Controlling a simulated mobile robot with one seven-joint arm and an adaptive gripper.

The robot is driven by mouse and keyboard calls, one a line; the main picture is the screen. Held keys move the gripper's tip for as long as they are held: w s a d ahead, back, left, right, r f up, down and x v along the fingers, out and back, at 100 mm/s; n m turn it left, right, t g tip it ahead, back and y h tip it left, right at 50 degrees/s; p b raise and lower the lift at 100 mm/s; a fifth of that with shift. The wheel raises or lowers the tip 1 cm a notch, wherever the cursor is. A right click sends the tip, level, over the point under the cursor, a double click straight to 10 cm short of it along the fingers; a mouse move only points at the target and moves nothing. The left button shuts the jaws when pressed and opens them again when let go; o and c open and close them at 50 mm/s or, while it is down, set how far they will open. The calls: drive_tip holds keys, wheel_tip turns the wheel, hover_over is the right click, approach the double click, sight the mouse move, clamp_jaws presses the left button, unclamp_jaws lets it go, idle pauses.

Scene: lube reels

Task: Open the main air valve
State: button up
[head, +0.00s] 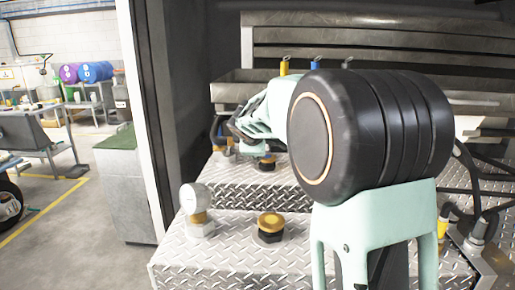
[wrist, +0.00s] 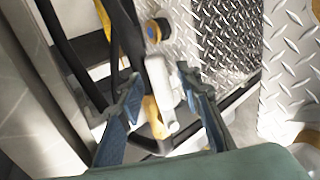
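In the wrist view, a pale grey valve-like body (wrist: 160,82) with a yellow handle-like strip (wrist: 154,118) shows between the fingertips of my gripper (wrist: 158,78). It looks like the main air valve, but I cannot be sure. The two fingers, with blue inner pads, are spread on either side of it with gaps visible. How far beyond the tips the valve lies is unclear. In the head view my gripper (head: 238,130) is at the left end of my arm, low over the far diamond-plate step. My arm hides much of this area.
Another cap (head: 267,162) is close to my gripper. In the wrist view, black hoses (wrist: 75,60) run left of the valve. A pale cabinet wall borders the left.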

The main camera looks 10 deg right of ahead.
drive_tip(key=shift+s, duration=0.1)
drive_tip(key=v, duration=1.1)
drive_tip(key=shift+s+r, duration=0.2)
drive_tip(key=shift+s, duration=0.15)
drive_tip(key=shift+a, duration=0.15)
